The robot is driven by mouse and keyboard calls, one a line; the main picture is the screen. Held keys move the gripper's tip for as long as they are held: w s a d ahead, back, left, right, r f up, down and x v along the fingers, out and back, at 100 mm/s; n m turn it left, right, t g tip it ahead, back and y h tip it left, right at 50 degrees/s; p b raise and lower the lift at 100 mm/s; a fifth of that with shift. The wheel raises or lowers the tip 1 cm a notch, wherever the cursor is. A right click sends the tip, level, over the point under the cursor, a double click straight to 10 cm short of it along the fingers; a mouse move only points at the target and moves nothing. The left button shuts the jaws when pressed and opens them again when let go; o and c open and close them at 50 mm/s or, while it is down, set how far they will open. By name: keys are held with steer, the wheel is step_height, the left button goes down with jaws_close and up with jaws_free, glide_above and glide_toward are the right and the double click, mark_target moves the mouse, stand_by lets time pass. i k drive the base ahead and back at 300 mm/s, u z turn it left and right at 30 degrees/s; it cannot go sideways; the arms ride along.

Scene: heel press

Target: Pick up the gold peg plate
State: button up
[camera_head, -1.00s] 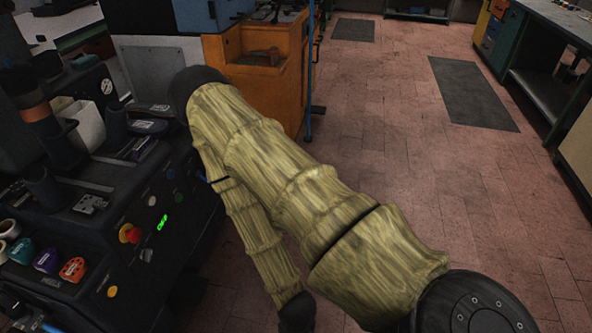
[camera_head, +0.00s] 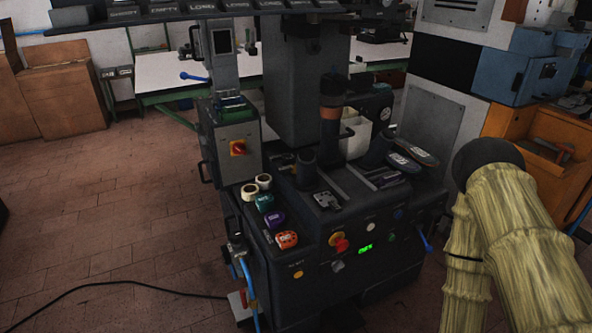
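I cannot make out a gold plate for certain in this view. A small greyish metal plate with cut-outs (camera_head: 326,200) lies on the front of the dark press bed (camera_head: 350,205); its colour does not read clearly as gold. My arm in its yellowish sleeve (camera_head: 530,255) is at the right edge, apart from the press. My gripper is out of view.
Two cream rolls (camera_head: 250,191), a green item (camera_head: 264,202), a purple item (camera_head: 274,220) and an orange-red item (camera_head: 286,240) line the press's left side. Shoes (camera_head: 412,152) lie at its right. A black cable (camera_head: 110,286) crosses the open floor at left.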

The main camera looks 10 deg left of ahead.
mark_target(292, 168)
steer(key=z, duration=3.4)
steer(key=k, duration=2.1)
steer(key=u, duration=2.1)
steer(key=i, duration=0.25)
steer(key=u, duration=0.2)
